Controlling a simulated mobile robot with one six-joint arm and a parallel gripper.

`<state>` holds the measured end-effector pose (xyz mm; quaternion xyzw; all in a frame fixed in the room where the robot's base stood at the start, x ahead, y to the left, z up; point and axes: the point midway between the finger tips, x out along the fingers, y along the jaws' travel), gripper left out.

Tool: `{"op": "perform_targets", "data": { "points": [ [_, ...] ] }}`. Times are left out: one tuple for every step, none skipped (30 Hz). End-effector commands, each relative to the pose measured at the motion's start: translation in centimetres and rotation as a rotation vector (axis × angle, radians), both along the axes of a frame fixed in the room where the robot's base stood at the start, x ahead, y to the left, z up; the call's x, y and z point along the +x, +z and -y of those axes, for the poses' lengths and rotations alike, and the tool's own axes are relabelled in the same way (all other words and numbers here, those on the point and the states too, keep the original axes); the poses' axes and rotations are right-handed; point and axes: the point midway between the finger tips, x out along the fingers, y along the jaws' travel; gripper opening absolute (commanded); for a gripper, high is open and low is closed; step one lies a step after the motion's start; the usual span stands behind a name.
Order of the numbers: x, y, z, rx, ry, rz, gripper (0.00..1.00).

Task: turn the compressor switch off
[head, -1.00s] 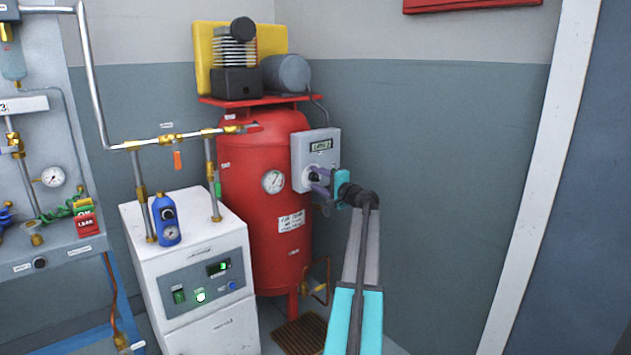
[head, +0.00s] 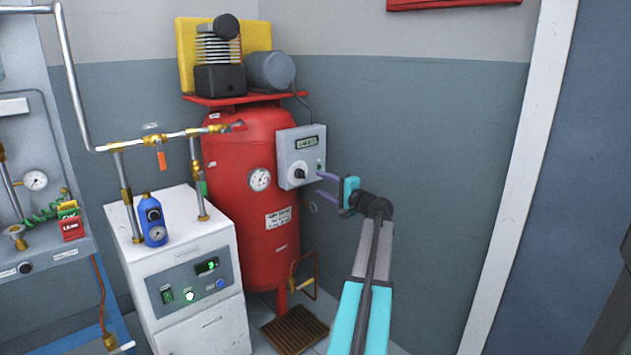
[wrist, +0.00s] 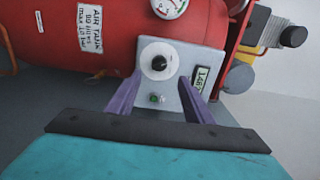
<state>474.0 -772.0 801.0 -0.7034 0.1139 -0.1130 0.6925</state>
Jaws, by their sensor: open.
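The compressor switch (head: 298,175) is a black knob on a round white dial on the grey control box (head: 288,144), fixed to the red tank. The knob also shows in the wrist view (wrist: 158,62), between and beyond my fingertips. Its pointer direction is too small to tell. The box has a small display (wrist: 202,78) and a small green light (wrist: 154,99). My gripper (head: 322,191) is open and empty, with purple fingers to the right of the knob and apart from it. In the wrist view my gripper (wrist: 160,85) points at the box.
The red tank (head: 235,200) with its gauge (head: 260,180) stands left of my gripper. A white cabinet (head: 195,317) with brass piping and a blue bottle (head: 153,222) stands at front left. The wall to the right is bare.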

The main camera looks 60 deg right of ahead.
Motion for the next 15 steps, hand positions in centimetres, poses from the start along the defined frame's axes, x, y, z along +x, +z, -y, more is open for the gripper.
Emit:
{"op": "perform_targets", "data": {
  "points": [
    [-0.7, 0.1, -0.4, 0.000, -0.001, 0.000, 0.47],
    [-1.0, 0.1, -0.5, 0.000, -0.002, 0.000, 0.47],
    [-1.4, 0.1, -0.6, 0.000, -0.002, 0.000, 0.47],
    [-1.7, 0.1, -0.6, 0.000, -0.002, 0.000, 0.47],
    [-1.9, 0.1, -0.7, 0.000, -0.001, 0.000, 0.47],
    [-2.1, 0.0, -0.8, 0.000, -0.001, 0.001, 0.47],
    [-2.3, 0.0, -0.8, 0.000, 0.000, 0.001, 0.47],
    [-2.4, 0.0, -0.9, 0.000, 0.000, 0.001, 0.47],
    [-2.5, 0.0, -0.9, 0.000, 0.000, 0.001, 0.47],
    [-2.5, 0.0, -0.9, 0.000, 0.000, 0.001, 0.47],
    [-2.6, 0.0, -0.9, 0.000, 0.000, 0.001, 0.47],
    [-2.6, 0.0, -0.9, 0.000, 0.000, 0.001, 0.47],
    [-2.6, 0.0, -0.9, 0.000, 0.000, 0.001, 0.47],
    [-2.6, 0.0, -0.9, 0.000, 0.000, 0.001, 0.47],
    [-2.6, 0.0, -0.9, 0.000, 0.000, 0.001, 0.47]
  ]
}}
